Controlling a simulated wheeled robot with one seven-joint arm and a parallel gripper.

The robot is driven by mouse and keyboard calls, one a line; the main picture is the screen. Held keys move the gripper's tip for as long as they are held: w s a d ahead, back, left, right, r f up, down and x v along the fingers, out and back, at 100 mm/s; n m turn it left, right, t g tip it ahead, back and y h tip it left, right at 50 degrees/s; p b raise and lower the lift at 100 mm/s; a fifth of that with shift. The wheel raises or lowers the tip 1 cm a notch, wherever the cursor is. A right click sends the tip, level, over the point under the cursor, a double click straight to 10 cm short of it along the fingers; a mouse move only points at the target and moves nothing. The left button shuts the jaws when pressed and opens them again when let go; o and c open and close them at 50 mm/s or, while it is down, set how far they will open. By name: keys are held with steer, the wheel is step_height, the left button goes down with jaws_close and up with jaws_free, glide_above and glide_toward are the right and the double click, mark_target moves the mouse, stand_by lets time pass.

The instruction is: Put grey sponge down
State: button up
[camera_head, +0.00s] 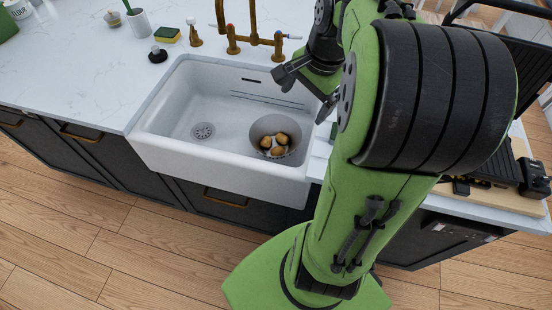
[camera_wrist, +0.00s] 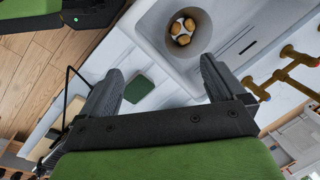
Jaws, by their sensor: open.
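My gripper (camera_head: 304,92) is open above the counter near the right end of the sink. Its two fingers stand wide apart in the wrist view (camera_wrist: 161,65), with nothing held between them. A small dark green square pad (camera_wrist: 138,88) lies flat on the white counter beside the sink, between the fingers in that view and apart from them. It may be the scouring face of the grey sponge; no grey side shows. My arm hides most of that counter spot in the head view.
The white sink (camera_head: 180,92) holds a round strainer with several brown potatoes (camera_head: 278,139). Brass taps (camera_head: 233,42) rise behind it. A yellow-green sponge (camera_head: 167,35) and a black-knobbed brush (camera_head: 158,54) stand left. The left counter (camera_head: 70,55) is largely clear. A wooden board (camera_head: 500,195) lies right.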

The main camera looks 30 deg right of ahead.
steer(key=s+a+r+n+t, duration=0.1)
steer(key=s+a+n+t, duration=0.2)
steer(key=s+a+n, duration=0.8)
steer(key=a+n, duration=0.4)
steer(key=shift+s+r+n+h, duration=0.25)
steer(key=shift+r+n+h, duration=0.05)
steer(key=shift+r+n, duration=0.1)
